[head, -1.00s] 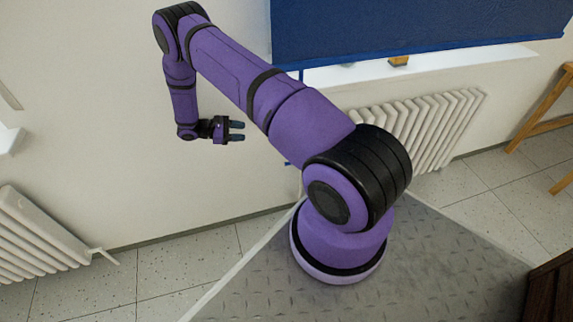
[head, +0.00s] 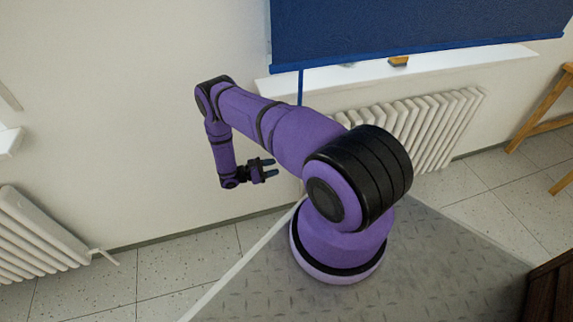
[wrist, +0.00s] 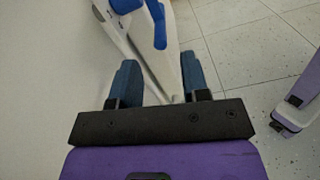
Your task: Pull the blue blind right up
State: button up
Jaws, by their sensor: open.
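The blue blind (head: 420,28) hangs over the window at the top right of the head view, its lower edge just above the white sill. A thin blue cord or strip (head: 300,86) hangs from its left end and passes out of sight behind my arm. My gripper (head: 268,168) is open and empty, left of and below the visible cord, pointing right. In the wrist view its two fingers (wrist: 158,64) are apart with nothing clearly held between them. Blue pieces (wrist: 156,25) on a white form show beyond the fingers; I cannot tell what they are.
The white window sill (head: 440,68) juts out above a ribbed radiator (head: 425,125). A second radiator (head: 38,245) stands at the left. A wooden frame (head: 540,122) is at the far right. The wall left of my gripper is bare.

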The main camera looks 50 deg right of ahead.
jog(key=shift+x, duration=3.1)
grip_shut()
